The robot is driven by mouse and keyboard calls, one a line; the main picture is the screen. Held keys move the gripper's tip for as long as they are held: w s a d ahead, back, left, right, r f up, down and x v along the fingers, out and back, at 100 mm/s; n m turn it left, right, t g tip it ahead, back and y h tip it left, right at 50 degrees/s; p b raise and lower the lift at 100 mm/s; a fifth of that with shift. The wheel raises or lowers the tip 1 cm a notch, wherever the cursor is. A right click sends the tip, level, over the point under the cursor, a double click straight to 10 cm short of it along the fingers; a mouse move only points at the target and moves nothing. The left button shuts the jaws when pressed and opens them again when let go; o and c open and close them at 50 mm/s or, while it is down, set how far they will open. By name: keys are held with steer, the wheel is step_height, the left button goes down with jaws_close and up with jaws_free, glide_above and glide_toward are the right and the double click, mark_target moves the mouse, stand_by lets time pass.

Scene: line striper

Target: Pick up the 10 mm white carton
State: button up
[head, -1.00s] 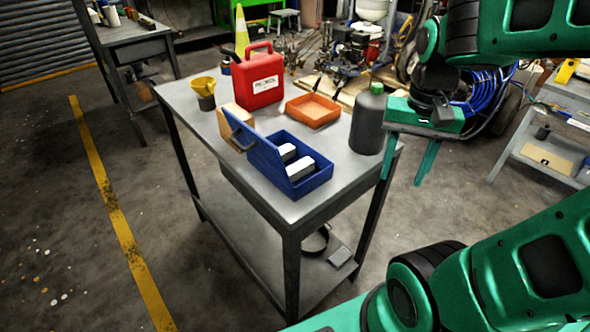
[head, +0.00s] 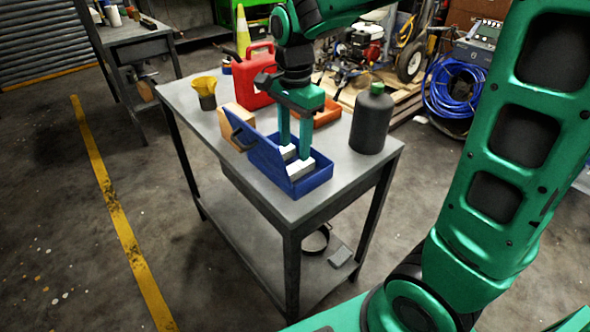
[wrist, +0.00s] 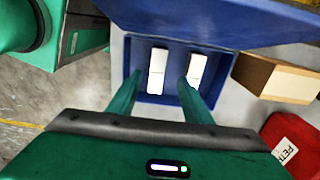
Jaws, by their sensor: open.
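Two small white cartons lie in the open blue box on the table. The nearer carton (head: 300,168) is on the left in the wrist view (wrist: 157,72); the farther carton (head: 288,151) is on the right there (wrist: 196,69). No size label is readable, so I cannot tell which is 10 mm. My gripper (head: 295,152) is open and empty, pointing down over the blue box (head: 312,184). In the wrist view, its fingers (wrist: 160,80) appear either side of the left carton, one of them between the two cartons. Contact and exact fingertip height are unclear.
The raised blue lid (head: 252,143) stands beside the cartons, with a wooden block (head: 237,118) behind it. A dark bottle (head: 371,122), red can (head: 252,82), orange tray (head: 327,112) and yellow funnel (head: 204,88) share the table. The near left tabletop is bare.

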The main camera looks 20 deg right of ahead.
mark_target(298, 165)
steer(key=shift+s+d+f, duration=0.1)
steer(key=shift+d+f, duration=0.1)
steer(key=shift+f, duration=1.4)
steer(key=shift+s+d+f, duration=0.1)
steer(key=shift+d+f, duration=0.1)
steer(key=shift+f, duration=1.4)
steer(key=shift+w, duration=0.1)
steer(key=c, duration=1.1)
